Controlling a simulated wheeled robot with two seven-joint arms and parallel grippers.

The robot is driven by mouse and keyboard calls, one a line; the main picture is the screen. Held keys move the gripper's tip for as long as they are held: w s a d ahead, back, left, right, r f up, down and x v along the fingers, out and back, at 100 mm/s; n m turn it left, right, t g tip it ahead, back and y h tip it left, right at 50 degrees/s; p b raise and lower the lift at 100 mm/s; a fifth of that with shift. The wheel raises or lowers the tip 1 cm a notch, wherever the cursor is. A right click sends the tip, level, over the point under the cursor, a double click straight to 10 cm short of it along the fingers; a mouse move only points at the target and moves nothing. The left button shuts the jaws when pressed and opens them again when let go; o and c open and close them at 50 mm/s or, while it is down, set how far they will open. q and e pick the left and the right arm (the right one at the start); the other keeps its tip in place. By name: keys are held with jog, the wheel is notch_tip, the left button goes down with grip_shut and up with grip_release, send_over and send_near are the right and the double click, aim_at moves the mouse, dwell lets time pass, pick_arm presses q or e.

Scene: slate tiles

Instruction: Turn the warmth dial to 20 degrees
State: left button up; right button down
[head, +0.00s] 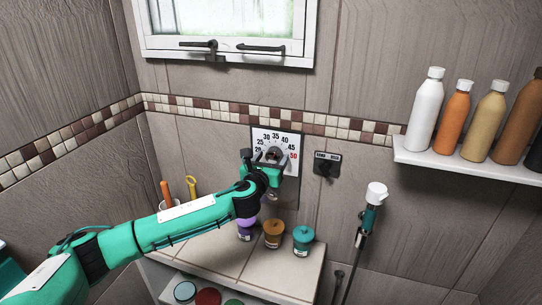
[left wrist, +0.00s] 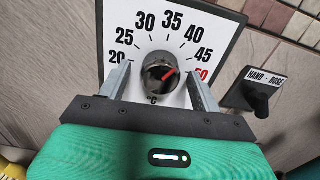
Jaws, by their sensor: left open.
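The warmth dial's white panel (head: 294,150) is on the tiled wall, with numbers from 20 at the left over the top to a red 50 at the right. Its round knob (left wrist: 158,72) shows in the left wrist view, with a red pointer (left wrist: 170,75) aimed up and right, toward the 45 side; the exact reading I cannot tell. My left gripper (head: 268,160) is in front of the dial. Its open fingers stand on either side of the knob, with visible gaps, and hold nothing. In the head view the gripper partly hides the knob and lower panel. My right gripper is not in view.
A small lever switch (head: 327,165) is right of the dial; its label (left wrist: 264,78) reads HAND and HOSE. A hand shower (head: 375,195) hangs further right. A shelf (head: 450,165) holds bottles. Jars, including an orange one (head: 274,236), stand on the tiled ledge (head: 205,258) below.

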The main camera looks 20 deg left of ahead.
pick_arm(q)
jog(key=c, duration=1)
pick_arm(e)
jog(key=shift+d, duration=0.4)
